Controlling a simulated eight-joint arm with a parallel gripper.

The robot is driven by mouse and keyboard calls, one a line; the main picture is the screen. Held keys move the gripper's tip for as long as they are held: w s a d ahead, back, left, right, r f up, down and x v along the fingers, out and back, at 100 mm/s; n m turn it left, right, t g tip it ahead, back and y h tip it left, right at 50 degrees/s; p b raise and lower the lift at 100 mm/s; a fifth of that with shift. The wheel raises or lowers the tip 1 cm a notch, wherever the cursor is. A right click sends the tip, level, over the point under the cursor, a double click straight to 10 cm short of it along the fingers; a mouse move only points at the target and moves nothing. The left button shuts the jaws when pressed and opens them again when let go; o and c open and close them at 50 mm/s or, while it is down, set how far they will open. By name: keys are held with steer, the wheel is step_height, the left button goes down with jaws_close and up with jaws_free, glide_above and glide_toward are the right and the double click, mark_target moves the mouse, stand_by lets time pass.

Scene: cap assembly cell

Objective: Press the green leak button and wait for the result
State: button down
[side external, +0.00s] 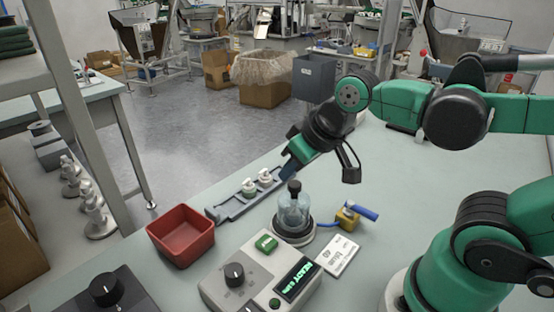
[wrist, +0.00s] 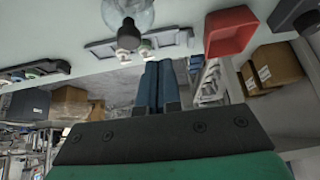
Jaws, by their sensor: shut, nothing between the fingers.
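The green leak button (side external: 266,242) sits on top of a grey tester box (side external: 232,268) in the side external view. The tester's green-lit display (side external: 297,281) appears to read READY. A clear bottle (side external: 294,209) with a black cap (side external: 294,187) stands upright on a round base behind the button. The bottle also shows upside down at the top of the wrist view (wrist: 128,12). The button is not visible in the wrist view.
A red bin (side external: 181,233) stands left of the tester. A blue-handled valve (side external: 350,215) and a white card (side external: 337,254) are on the right. A black knob (side external: 234,274) sits on the tester.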

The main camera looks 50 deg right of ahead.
mark_target(267, 241)
steer(key=a+r+g, duration=0.5)
steer(key=a+g, duration=0.1)
steer(key=shift+s, duration=0.1)
step_height(267, 241, down, 14)
steer(key=shift+r, duration=0.1)
stand_by(0.8)
steer(key=shift+f, duration=0.9)
